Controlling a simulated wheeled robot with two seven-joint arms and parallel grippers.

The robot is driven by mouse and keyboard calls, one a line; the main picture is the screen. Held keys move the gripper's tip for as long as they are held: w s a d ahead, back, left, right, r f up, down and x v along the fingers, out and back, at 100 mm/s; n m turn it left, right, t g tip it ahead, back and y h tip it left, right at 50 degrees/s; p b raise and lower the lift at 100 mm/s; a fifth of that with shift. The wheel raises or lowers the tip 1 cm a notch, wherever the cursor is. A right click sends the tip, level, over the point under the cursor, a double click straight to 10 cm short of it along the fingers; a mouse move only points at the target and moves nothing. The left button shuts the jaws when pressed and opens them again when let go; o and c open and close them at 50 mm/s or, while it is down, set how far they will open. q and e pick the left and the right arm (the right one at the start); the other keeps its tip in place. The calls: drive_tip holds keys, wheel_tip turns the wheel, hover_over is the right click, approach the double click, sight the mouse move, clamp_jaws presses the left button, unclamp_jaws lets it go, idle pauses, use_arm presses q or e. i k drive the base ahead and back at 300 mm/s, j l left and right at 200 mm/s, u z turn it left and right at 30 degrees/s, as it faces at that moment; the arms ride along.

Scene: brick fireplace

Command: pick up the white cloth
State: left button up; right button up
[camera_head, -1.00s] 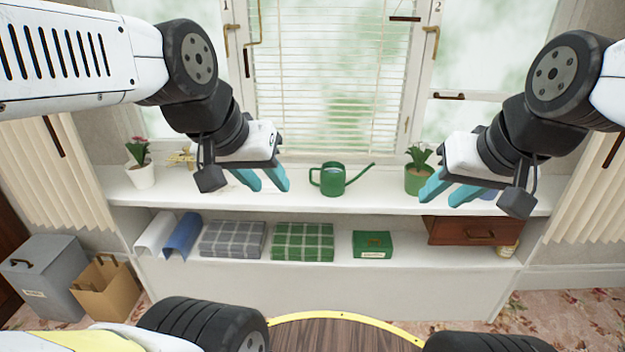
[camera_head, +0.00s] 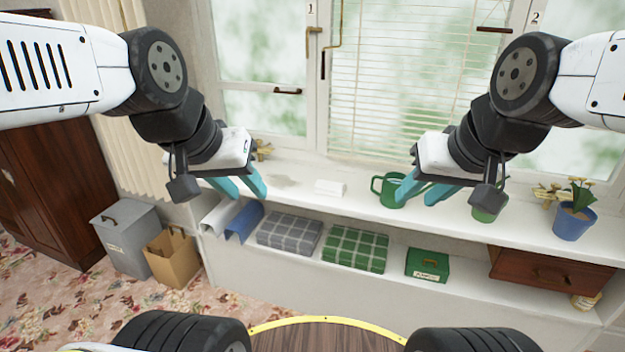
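A small white folded cloth (camera_head: 331,188) lies on the upper white shelf (camera_head: 345,213) below the window, left of the green watering can (camera_head: 389,190). A white draped piece (camera_head: 221,216) hangs next to a blue one (camera_head: 244,222) at the left of the lower shelf; I cannot tell if it is cloth. My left gripper (camera_head: 250,189) is open and empty, its teal fingers apart, to the left of the folded cloth in the picture. My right gripper (camera_head: 416,194) is open and empty, to the right of the cloth, covering part of the watering can.
The lower shelf holds grey (camera_head: 290,233) and green (camera_head: 356,248) checked blankets, a green box (camera_head: 428,264) and a wooden drawer (camera_head: 545,270). A blue flowerpot (camera_head: 574,223) stands at right. A grey bin (camera_head: 127,240) and cardboard box (camera_head: 172,257) stand on the floor at left.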

sight(327, 188)
drive_tip(key=i+l+u, duration=0.45)
drive_tip(key=l+u, duration=0.15)
drive_tip(key=i+l+u, duration=0.2)
drive_tip(key=l+u, duration=0.15)
drive_tip(key=i+l+u, duration=0.1)
drive_tip(key=l+u, duration=0.2)
drive_tip(key=l, duration=0.25)
